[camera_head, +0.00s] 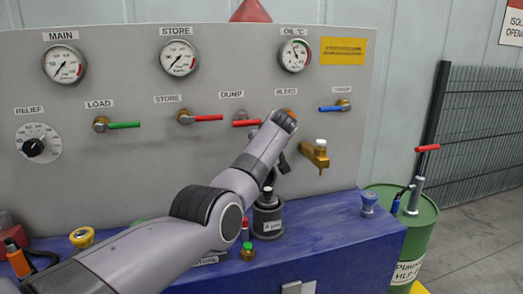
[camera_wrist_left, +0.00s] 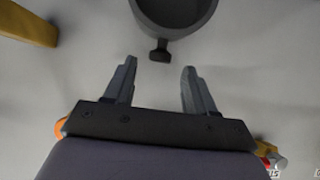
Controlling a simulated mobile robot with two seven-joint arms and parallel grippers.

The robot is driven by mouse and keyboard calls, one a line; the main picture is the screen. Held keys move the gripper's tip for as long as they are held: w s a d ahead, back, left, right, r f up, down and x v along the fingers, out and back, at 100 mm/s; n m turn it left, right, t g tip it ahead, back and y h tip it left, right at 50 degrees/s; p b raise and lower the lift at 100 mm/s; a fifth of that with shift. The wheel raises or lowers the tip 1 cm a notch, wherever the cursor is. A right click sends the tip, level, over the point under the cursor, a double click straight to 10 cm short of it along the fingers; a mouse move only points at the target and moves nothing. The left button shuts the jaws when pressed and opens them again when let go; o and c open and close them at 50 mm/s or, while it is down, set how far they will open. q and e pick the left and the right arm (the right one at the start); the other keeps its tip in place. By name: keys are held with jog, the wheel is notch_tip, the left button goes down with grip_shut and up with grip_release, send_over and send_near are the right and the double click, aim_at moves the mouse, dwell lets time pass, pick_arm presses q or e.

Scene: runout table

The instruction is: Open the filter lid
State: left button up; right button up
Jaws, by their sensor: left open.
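The filter is probably the dark grey canister (camera_head: 268,220) with a white label, standing on the blue bench below the panel. I cannot tell for sure whether this is the lid. My left gripper (camera_wrist_left: 158,68) is open and empty, with the tab just beyond and between its fingertips, apparently apart from them. In the head view my left gripper (camera_head: 277,171) is above the canister, partly hidden by my arm.
A brass tap (camera_head: 315,153) is on the panel right of my gripper; it also shows in the left wrist view (camera_wrist_left: 28,22). Red valve levers (camera_head: 208,118) are close by on the panel. A green drum (camera_head: 420,220) with a hand pump stands at the right.

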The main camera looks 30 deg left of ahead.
pick_arm(q)
jog(key=shift+f, duration=0.3)
jog(key=shift+d+r, duration=0.1)
jog(key=b+v, duration=0.1)
jog(key=v, duration=0.6)
jog(key=shift+b, duration=0.4)
jog(key=shift+r, duration=0.1)
